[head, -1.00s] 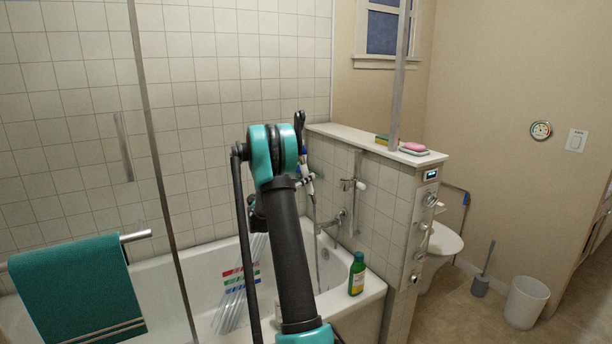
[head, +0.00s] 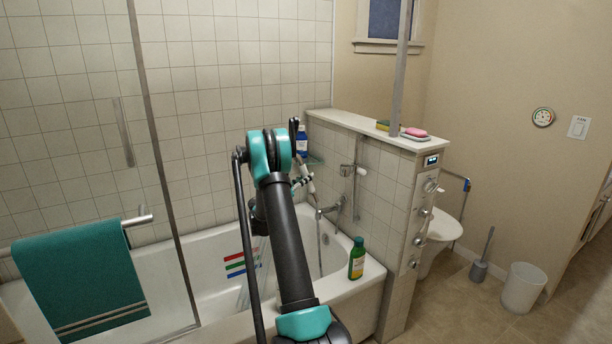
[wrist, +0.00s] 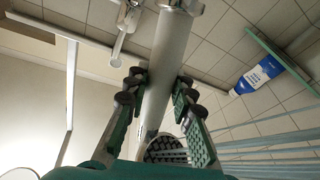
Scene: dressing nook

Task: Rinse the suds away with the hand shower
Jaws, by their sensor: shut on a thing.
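The hand shower's silver handle (wrist: 168,65) runs between the fingers of my gripper (wrist: 160,88) in the wrist view, and the gripper is shut on it. A round, dotted head (wrist: 167,148) shows at its lower end. Pale water streams (wrist: 265,148) run to the right there. In the head view, my arm hides most of the gripper and hand shower. Faint streams show left of my arm, over the white tub (head: 345,292). Red, green and blue stripes (head: 236,266) show inside the tub. I cannot make out suds clearly.
A green bottle (head: 357,260) stands on the tub's rim. A blue bottle (head: 302,142) stands on a small shelf by the tiled half wall (head: 385,180). A pink soap (head: 416,132) lies on its ledge. A glass panel and teal towel (head: 80,278) are at left.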

